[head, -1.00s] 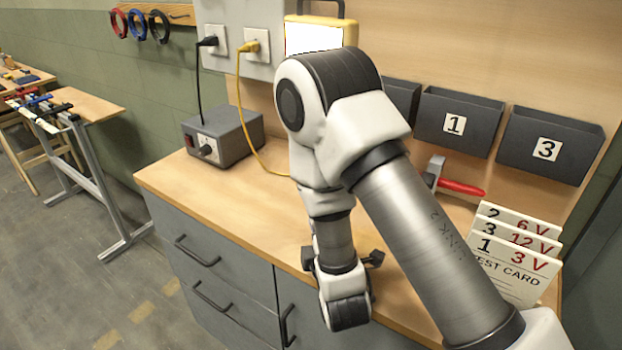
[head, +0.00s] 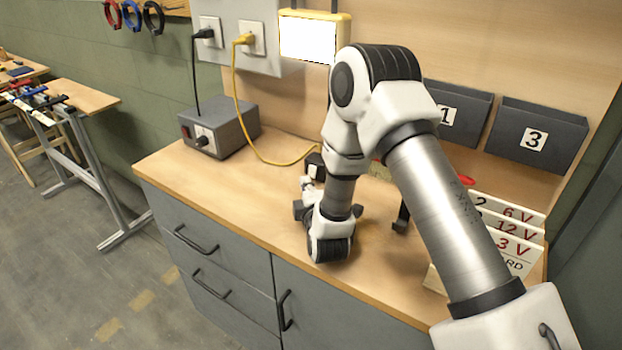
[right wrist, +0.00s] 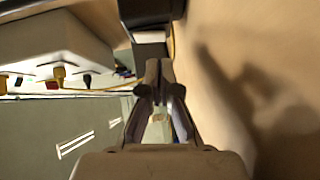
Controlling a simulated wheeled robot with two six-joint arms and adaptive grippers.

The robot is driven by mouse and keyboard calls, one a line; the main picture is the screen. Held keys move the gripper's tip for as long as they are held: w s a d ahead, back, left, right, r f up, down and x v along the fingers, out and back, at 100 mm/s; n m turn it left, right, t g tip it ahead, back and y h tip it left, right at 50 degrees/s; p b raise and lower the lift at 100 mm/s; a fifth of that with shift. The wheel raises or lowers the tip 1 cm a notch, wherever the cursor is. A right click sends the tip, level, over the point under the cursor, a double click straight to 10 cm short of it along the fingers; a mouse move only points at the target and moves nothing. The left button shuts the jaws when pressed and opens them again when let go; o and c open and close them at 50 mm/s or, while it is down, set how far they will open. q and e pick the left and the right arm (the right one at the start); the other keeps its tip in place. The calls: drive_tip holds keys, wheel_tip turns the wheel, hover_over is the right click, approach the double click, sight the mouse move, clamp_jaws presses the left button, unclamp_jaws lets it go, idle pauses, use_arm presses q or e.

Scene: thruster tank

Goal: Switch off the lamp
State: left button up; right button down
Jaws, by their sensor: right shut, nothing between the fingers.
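The lamp (head: 308,37) is a yellow-framed box with a bright white panel, lit, on the back wall. A yellow plug (head: 244,40) sits in a wall socket, and its yellow cable (head: 240,105) runs down onto the bench towards a small dark block (head: 315,162). My right gripper (head: 309,184) is low over the bench, partly hidden by my wrist, close to this block. In the right wrist view the shut, empty fingers (right wrist: 158,70) point at a dark block (right wrist: 150,20); whether they touch it I cannot tell. My left gripper is out of view.
A grey box (head: 220,128) with a knob stands on the bench's left, its black plug (head: 204,34) in another socket. Bins (head: 535,135) hang at the right above test cards (head: 510,235). The bench's front left is clear.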

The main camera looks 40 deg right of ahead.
drive_tip(key=shift+w+d+f, duration=0.1)
drive_tip(key=shift+w+d, duration=0.1)
drive_tip(key=shift+d, duration=0.35)
drive_tip(key=shift+w+d+f, duration=0.1)
drive_tip(key=shift+w+d, duration=0.05)
drive_tip(key=shift+d, duration=0.4)
drive_tip(key=shift+a, duration=0.1)
